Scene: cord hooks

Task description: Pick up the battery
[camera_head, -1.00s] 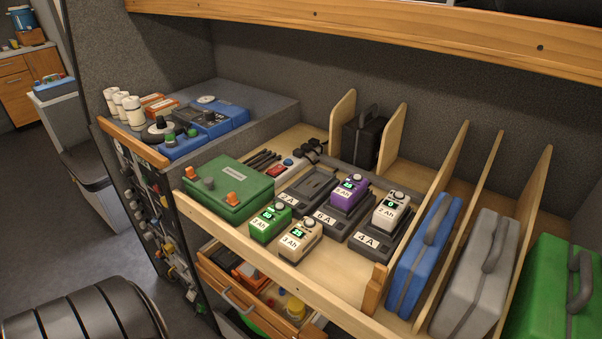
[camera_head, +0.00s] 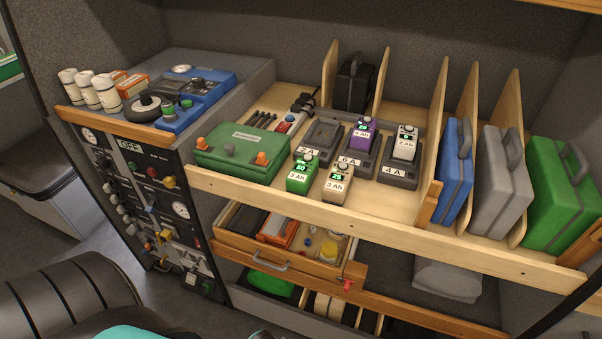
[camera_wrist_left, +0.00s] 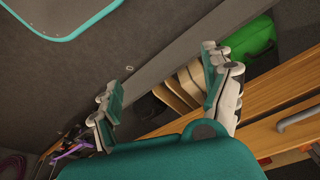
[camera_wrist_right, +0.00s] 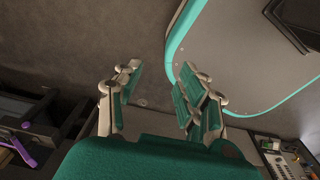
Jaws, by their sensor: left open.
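Several labelled batteries are on the wooden shelf in the head view. A green battery (camera_head: 302,175) and a beige battery (camera_head: 337,187) stand at the front, off the chargers. A purple battery (camera_head: 363,134) sits on the middle charger (camera_head: 353,158), and a white battery (camera_head: 405,143) sits on the right charger (camera_head: 396,174). The left charger (camera_head: 323,135) is empty. My left gripper (camera_wrist_left: 165,75) is open and empty in its wrist view, above the floor by the lower drawers. My right gripper (camera_wrist_right: 162,75) is open and empty in its wrist view. Neither gripper shows clearly in the head view.
A green box (camera_head: 240,150) with orange knobs stands left of the batteries. Wooden dividers and blue (camera_head: 455,172), grey (camera_head: 503,180) and green (camera_head: 570,195) cases are at right. An open drawer (camera_head: 285,252) juts out below the shelf. A control panel (camera_head: 150,205) is at left.

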